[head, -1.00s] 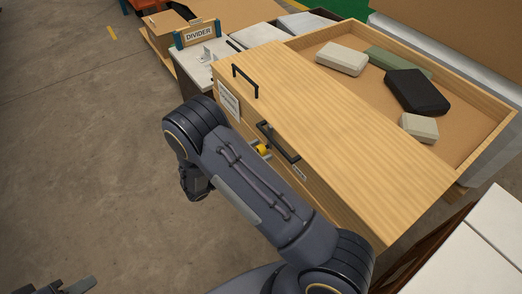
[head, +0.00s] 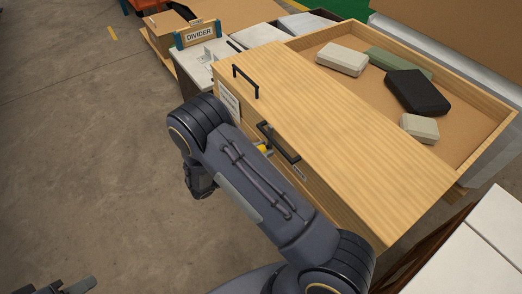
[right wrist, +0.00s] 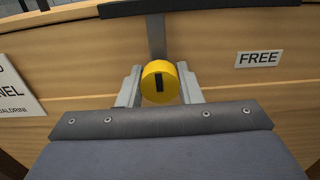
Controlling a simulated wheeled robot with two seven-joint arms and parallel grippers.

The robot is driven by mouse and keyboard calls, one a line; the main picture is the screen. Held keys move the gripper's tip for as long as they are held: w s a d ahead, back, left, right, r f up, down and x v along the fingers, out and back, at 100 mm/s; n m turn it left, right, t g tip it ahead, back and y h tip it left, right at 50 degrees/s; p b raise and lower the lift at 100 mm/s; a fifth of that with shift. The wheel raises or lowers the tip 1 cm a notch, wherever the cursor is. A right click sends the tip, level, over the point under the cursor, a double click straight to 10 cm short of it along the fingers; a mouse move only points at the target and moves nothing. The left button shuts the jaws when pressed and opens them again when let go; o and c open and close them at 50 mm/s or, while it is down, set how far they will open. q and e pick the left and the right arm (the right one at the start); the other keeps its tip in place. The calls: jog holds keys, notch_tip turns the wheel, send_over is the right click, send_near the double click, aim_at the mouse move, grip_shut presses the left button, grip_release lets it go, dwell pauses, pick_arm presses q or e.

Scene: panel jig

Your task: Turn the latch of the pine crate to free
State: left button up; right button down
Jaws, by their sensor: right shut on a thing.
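The pine crate (head: 330,120) fills the right of the head view. Its yellow round latch (head: 262,148) sits on the front face, partly hidden by my right arm. In the right wrist view the latch (right wrist: 152,91) faces me, with its black mark roughly upright. My right gripper (right wrist: 159,72) is shut on the latch, one grey finger on each side. A FREE label (right wrist: 259,58) is on the face to the right of the latch. My left gripper (head: 62,286) shows only in part at the bottom left edge, away from the crate.
Black handles (head: 246,80) stand on the crate's front side. Its open bay holds a black block (head: 417,91) and several paler ones. A DIVIDER sign (head: 199,34) stands behind on a white-topped unit. A white-topped surface (head: 480,240) is at lower right. The floor at left is clear.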

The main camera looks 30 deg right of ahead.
jog(key=m+b, duration=0.2)
jog(key=m, duration=0.1)
jog(key=shift+f, duration=0.15)
jog(key=m+b, duration=0.3)
jog(key=m, duration=0.2)
jog(key=shift+m, duration=0.3)
jog(key=m+b, duration=0.3)
jog(key=m, duration=0.2)
jog(key=shift+m+b, duration=1)
jog(key=shift+m, duration=1.1)
jog(key=shift+r, duration=0.2)
jog(key=c, duration=1)
grip_release()
